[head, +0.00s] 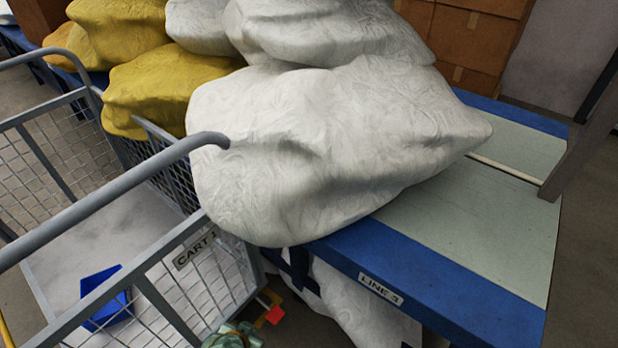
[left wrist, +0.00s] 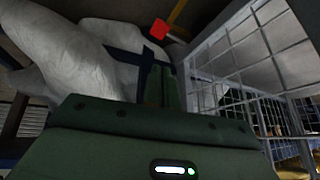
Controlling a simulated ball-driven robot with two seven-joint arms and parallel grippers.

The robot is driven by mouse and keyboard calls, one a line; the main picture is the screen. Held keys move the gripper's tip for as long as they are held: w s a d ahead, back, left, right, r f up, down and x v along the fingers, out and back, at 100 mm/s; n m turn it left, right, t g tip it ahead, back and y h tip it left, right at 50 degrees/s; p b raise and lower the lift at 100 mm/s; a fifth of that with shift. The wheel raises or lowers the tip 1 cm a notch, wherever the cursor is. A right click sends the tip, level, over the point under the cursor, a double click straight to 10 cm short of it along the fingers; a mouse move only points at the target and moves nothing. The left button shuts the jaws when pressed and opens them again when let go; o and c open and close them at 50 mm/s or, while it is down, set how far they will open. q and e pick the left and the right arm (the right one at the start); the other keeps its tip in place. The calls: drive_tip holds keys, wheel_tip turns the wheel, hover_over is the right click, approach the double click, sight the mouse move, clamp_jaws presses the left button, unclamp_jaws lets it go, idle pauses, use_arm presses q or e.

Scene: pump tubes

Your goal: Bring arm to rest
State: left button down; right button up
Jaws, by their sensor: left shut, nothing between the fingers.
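My left gripper (head: 236,334) shows only in part at the bottom edge of the head view, low beside the wire cart and in front of the blue-edged table. It is shut and holds nothing. In the left wrist view its dark green housing (left wrist: 150,145) fills the lower part, with a lit white and green indicator. The cart's mesh is to its right and a pale sack is to its left there. My right gripper is in neither view.
The wire cart (head: 195,250), labelled CART 1, holds a blue bin (head: 105,297). Large white sacks (head: 330,140) lie on the LINE 3 table (head: 430,285), close to the cart. Yellow sacks (head: 150,85) are behind. The table's right part is clear.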

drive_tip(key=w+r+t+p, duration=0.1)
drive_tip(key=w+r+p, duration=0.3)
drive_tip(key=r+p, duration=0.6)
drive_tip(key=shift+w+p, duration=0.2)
drive_tip(key=shift+p, duration=0.2)
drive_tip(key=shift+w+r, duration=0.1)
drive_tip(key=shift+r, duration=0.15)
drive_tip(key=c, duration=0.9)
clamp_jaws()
use_arm(q)
drive_tip(key=s+a+g, duration=0.2)
drive_tip(key=s+a, duration=0.1)
drive_tip(key=s, duration=1.3)
drive_tip(key=s+a+r+n+g+y, duration=0.1)
drive_tip(key=s+a+g, duration=0.1)
drive_tip(key=s, duration=1.4)
drive_tip(key=s+a+r+g, duration=0.1)
drive_tip(key=s+a, duration=0.3)
drive_tip(key=s, duration=1.2)
drive_tip(key=shift+a+r+g, duration=0.15)
drive_tip(key=shift+r+g, duration=0.05)
drive_tip(key=shift+g, duration=0.3)
